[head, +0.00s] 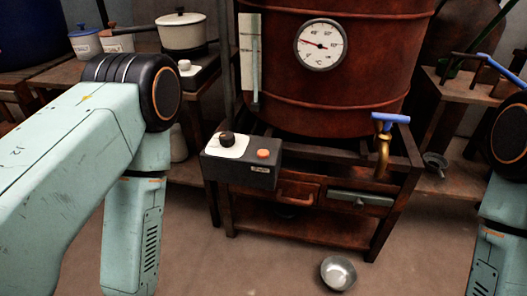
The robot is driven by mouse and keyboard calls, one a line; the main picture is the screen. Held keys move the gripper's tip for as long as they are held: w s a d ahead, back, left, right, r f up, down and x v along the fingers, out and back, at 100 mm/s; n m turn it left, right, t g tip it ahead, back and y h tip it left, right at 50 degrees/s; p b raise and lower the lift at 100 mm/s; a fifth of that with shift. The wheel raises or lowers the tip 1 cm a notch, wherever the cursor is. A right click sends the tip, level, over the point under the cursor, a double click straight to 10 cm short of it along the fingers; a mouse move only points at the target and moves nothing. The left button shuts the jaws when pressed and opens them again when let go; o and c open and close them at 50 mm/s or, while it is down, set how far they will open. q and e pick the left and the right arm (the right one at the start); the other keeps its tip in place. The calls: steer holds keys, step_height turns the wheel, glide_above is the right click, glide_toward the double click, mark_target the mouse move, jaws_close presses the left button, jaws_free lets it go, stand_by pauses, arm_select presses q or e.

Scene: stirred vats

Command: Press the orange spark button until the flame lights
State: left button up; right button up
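The orange spark button (263,154) sits on the top right of a dark control box (240,172) mounted at the front left of the vat's stand. A black knob (227,139) stands on a white plate to its left. I see no flame in the dark space under the vat (335,65). My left arm comes in from the left and bends down left of the box; its gripper is below the picture. My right arm is at the right edge, and its gripper is also out of the picture. Neither arm touches the box.
A brass tap with a blue handle (391,118) juts out at the stand's right. A metal bowl (338,273) is on the floor in front. A side bench with a white pot (181,32) is behind my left arm. The floor before the stand is otherwise clear.

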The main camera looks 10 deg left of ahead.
arm_select(q)
jaws_close()
stand_by(0.4)
stand_by(1.3)
